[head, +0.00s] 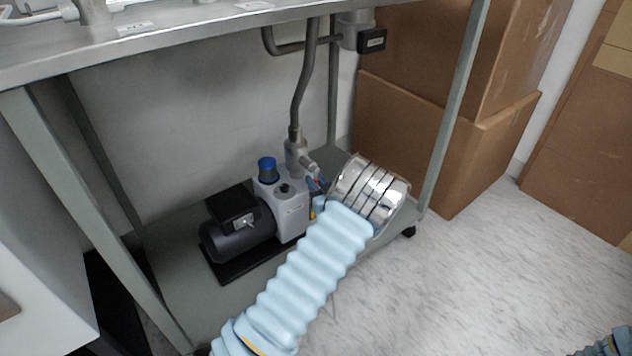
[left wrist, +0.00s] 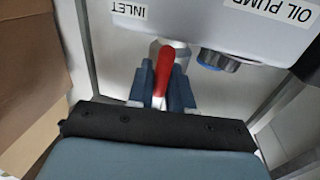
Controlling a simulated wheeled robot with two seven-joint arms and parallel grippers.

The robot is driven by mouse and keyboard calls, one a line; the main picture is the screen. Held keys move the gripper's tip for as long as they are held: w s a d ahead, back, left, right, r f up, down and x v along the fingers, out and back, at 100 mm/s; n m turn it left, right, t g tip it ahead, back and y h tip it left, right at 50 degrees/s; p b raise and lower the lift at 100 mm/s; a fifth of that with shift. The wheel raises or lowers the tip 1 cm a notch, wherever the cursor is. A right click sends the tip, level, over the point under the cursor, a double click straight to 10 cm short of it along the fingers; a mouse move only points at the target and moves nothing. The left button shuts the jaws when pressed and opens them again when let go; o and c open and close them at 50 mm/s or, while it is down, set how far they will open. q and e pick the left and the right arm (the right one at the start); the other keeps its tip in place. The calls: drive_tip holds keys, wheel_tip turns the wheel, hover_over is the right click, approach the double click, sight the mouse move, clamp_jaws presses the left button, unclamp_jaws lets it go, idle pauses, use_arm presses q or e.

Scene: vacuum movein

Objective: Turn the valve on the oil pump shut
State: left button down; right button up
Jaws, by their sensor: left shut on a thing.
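The oil pump (head: 290,213) stands on the lower shelf of the metal bench, a grey body with a dark motor and a blue cap. The valve's red handle (left wrist: 164,70) shows in the left wrist view between the blue fingers of my left gripper (left wrist: 162,92), below the INLET label. The gripper is shut on the handle. In the head view my left gripper (head: 317,186) is at the pump's inlet side, its fingers partly hidden by my wrist. My right gripper is out of view; only a bit of my right arm's sleeve shows at bottom right.
A grey pipe (head: 302,85) rises from the pump inlet to the bench top. Bench legs (head: 458,105) stand on both sides of the shelf. Cardboard boxes (head: 435,155) are stacked behind on the right. The floor (head: 475,270) at right is clear.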

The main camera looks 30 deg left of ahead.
use_arm(q)
drive_tip(key=shift+s+a+r+m+g+p, duration=0.25)
drive_tip(key=shift+s+r+m+g+p, duration=0.45)
drive_tip(key=shift+m+p, duration=1.85)
drive_tip(key=shift+s+a+r+m+g+p, duration=0.2)
drive_tip(key=shift+s+r+m+g+p, duration=0.45)
drive_tip(key=shift+m+p, duration=1.9)
drive_tip(key=shift+s+a+r+m+g+p, duration=0.25)
drive_tip(key=shift+s+r+m+g+p, duration=0.45)
drive_tip(key=shift+m+p, duration=1.8)
drive_tip(key=shift+w, duration=0.1)
drive_tip(key=c, duration=1.2)
unclamp_jaws()
drive_tip(key=shift+r, duration=0.1)
drive_tip(key=v, duration=1.3)
drive_tip(key=shift+s+d+r+b, duration=0.2)
drive_tip(key=shift+d+r+b, duration=0.1)
